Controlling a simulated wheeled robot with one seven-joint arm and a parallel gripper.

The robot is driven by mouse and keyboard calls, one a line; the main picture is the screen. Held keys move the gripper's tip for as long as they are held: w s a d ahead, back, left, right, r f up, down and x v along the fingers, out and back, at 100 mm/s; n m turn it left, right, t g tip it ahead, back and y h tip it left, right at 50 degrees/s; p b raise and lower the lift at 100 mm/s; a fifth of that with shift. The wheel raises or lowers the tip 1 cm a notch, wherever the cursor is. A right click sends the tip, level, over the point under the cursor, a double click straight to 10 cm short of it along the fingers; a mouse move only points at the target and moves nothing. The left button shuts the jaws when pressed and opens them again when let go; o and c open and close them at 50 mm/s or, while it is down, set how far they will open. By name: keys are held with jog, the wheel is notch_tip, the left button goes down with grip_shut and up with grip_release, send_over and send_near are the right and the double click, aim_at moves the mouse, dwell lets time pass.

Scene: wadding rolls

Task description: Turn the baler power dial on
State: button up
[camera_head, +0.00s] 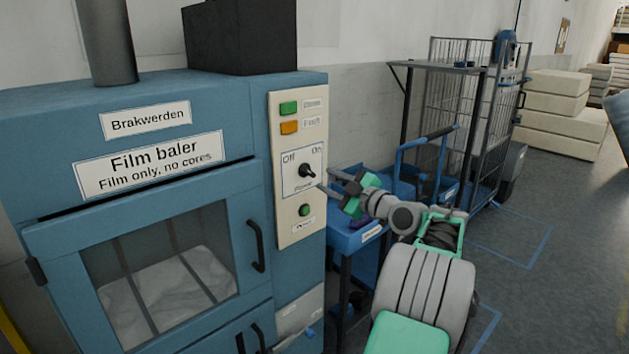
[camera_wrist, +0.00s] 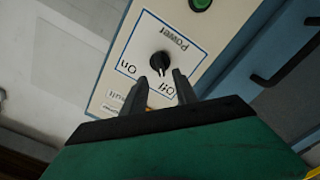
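The power dial (camera_head: 306,171) is a small black knob on the cream control panel of the blue film baler (camera_head: 150,160). "Off" is printed at its upper left and "On" at its upper right. In the wrist view the dial (camera_wrist: 160,61) shows upside down, its pointer appearing to face "Off". My gripper (camera_head: 333,182) is just right of the dial in the head view. In the wrist view my gripper's two dark fingers (camera_wrist: 160,82) are apart and empty, with the dial beyond their tips. I see no contact with the dial.
Green and orange buttons (camera_head: 289,117) sit above the dial, and a green button (camera_head: 304,211) sits below. A black door handle (camera_head: 255,246) is left of the panel. A blue cart (camera_head: 352,239) stands behind my gripper, and a wire cage trolley (camera_head: 455,110) stands farther right.

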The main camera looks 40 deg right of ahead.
aim_at(311, 173)
jog(key=w, duration=0.6)
jog(key=shift+w+a+p, duration=0.1)
jog(key=shift+w+p, duration=0.05)
jog(key=shift+p, duration=0.2)
jog(key=shift+c, duration=0.5)
grip_shut()
